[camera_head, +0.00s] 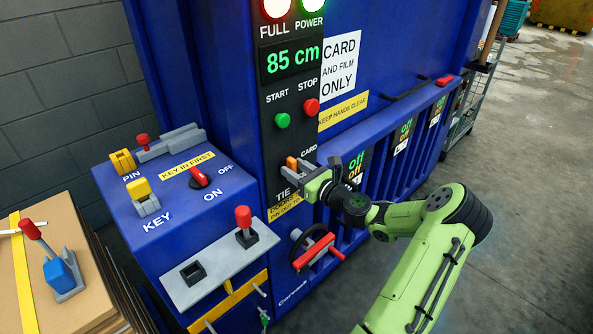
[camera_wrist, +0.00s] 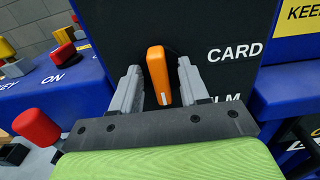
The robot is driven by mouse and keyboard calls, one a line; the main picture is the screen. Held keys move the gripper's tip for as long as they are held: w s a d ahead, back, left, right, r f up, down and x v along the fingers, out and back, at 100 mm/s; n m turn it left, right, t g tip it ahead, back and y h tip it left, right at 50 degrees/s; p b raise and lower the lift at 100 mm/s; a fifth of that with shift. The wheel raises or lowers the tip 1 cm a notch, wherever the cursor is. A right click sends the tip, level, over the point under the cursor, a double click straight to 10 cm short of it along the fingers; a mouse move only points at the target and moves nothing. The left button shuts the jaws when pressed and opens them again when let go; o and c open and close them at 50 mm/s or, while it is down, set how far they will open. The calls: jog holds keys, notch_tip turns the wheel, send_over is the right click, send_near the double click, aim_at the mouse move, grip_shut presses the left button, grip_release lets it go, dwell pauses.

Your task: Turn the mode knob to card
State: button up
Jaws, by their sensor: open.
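The orange mode knob (camera_head: 291,162) is on the black panel below the START and STOP buttons. In the wrist view the knob (camera_wrist: 157,72) stands nearly upright, with a small white mark at its lower end. The word CARD (camera_wrist: 235,51) is to its upper right. A lower label ending in LM is partly hidden by my gripper, and TIE shows below the knob in the head view. My gripper (camera_head: 299,173) is open at the panel, and in the wrist view its fingers (camera_wrist: 158,80) are on either side of the knob. I cannot tell whether they touch it.
The green START button (camera_head: 283,121) and red STOP button (camera_head: 312,106) are above the knob. A red-handled wheel (camera_head: 315,252) is below my gripper. The blue key box (camera_head: 180,195) with a red switch juts out at left. Stacked cardboard (camera_head: 88,286) is at lower left.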

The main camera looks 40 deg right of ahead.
grip_shut()
jog(key=shift+n, duration=0.4)
jog(key=n, duration=0.3)
jog(key=shift+a+n, duration=0.15)
jog(key=shift+n, duration=0.15)
jog(key=n+b, duration=0.2)
jog(key=n, duration=0.2)
jog(key=n+b, duration=0.3)
jog(key=n, duration=0.2)
jog(key=n+b, duration=0.3)
jog(key=n, duration=0.1)
jog(key=shift+a+f, duration=0.2)
jog(key=shift+f, duration=0.2)
jog(key=shift+n+b, duration=0.45)
jog(key=shift+n, duration=0.05)
